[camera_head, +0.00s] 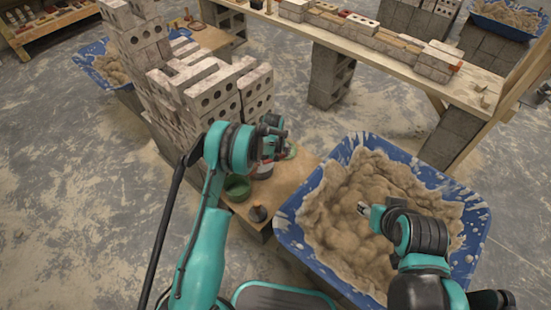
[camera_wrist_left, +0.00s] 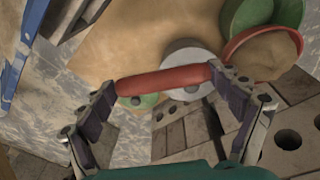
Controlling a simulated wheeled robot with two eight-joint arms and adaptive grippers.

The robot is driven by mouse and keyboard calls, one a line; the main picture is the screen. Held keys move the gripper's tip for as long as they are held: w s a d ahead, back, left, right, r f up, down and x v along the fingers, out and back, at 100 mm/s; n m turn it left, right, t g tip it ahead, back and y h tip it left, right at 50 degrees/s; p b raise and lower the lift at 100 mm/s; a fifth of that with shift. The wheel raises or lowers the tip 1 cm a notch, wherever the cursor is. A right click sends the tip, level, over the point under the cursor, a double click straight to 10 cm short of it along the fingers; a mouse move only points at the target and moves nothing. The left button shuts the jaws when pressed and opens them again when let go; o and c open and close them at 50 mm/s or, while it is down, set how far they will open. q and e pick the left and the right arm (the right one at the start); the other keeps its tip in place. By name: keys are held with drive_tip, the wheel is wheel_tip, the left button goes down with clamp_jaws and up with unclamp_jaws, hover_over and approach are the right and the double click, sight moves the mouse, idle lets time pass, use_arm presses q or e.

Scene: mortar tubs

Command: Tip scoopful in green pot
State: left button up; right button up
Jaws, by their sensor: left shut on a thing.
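My left gripper (camera_head: 272,138) is shut on the red handle (camera_wrist_left: 165,80) of a scoop, which lies across between its fingers in the left wrist view. The scoop's red bowl (camera_wrist_left: 262,54) holds a heap of tan mortar and overlaps the edge of the green pot (camera_wrist_left: 252,16) in that view. I cannot tell the height between them. In the head view the green pot (camera_head: 237,188) stands on a wooden board, beside my left forearm. My right gripper (camera_head: 365,210) is above the mortar in the blue tub; its finger opening is unclear.
The blue tub (camera_head: 300,247) full of mortar stands right of the board (camera_head: 309,162). Stacked perforated bricks (camera_head: 215,100) rise close behind my left arm. A plank bench (camera_head: 345,42) with bricks crosses the back. A dark round object (camera_head: 257,213) sits at the board's near edge.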

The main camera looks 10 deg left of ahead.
use_arm(q)
drive_tip(key=s+a+r+t+h, duration=0.3)
drive_tip(key=a+h, duration=0.2)
drive_tip(key=a, duration=0.1)
drive_tip(key=s+a+r+t+h, duration=0.3)
drive_tip(key=s+a+r+h, duration=0.1)
drive_tip(key=a+h, duration=0.1)
drive_tip(key=shift+a+r+n+h, duration=0.2)
drive_tip(key=shift+a+n+h, duration=0.15)
drive_tip(key=shift+a, duration=0.25)
drive_tip(key=shift+d, duration=0.1)
idle(0.8)
